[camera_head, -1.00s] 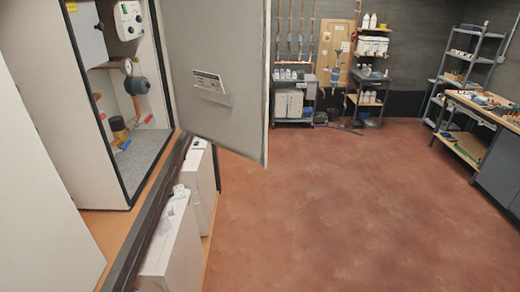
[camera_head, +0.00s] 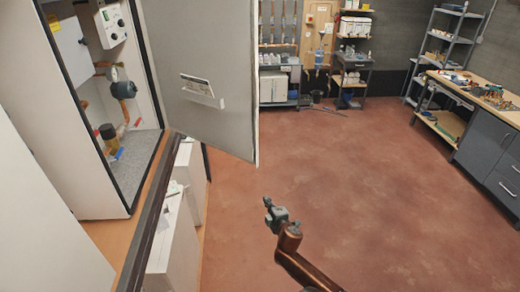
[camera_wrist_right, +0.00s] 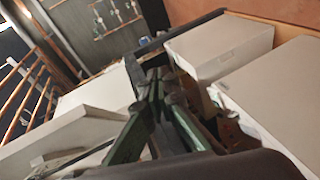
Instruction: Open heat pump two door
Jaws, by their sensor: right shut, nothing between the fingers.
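A heat pump cabinet (camera_head: 75,175) stands at the left in the head view, with its grey-white door (camera_head: 203,45) standing wide open. Inside it are a white control box (camera_head: 111,25), pipes and a dark round pump (camera_head: 122,90). I cannot tell whether this is heat pump two. My right gripper (camera_head: 270,208) hangs over the open red floor to the right of the door, apart from it. It is shut and empty. In the right wrist view its green fingers (camera_wrist_right: 160,85) are together, with white box-shaped surfaces (camera_wrist_right: 222,45) beyond them. My left gripper is out of view.
A dark rail (camera_head: 150,215) runs along the ledge, with white units (camera_head: 175,240) beyond it. Shelves (camera_head: 355,55) stand at the back wall, and a workbench (camera_head: 470,90) at the right. The red floor in the middle is clear.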

